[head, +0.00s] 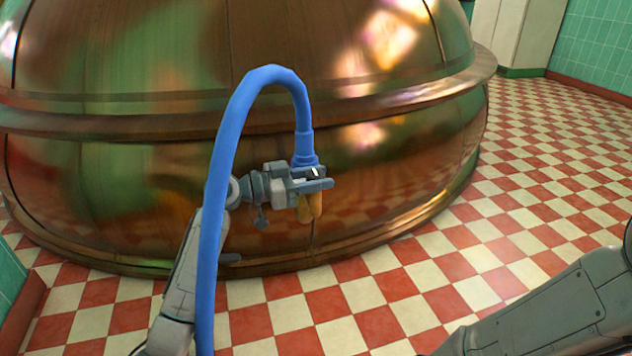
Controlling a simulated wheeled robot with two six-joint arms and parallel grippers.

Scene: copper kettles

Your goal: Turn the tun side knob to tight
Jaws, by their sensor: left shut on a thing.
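The copper tun (90,200) fills the back and left of the head view. A blue hose (214,220) rises from the bottom edge, arcs over and comes down to my left gripper (318,182), in front of the tun's lower wall. My left gripper is shut on the hose's end, just under its blue collar (304,150). Tan rounded pieces (304,208) show below the jaws; I cannot tell what they belong to. I cannot make out a side knob on the tun. My right arm shows at the lower right, but its gripper is out of view.
A red and cream checkered floor (545,190) lies open to the right of the tun. A pale column (515,35) and green tiled wall (600,40) stand at the back right. A low wall edge (22,300) is at the lower left.

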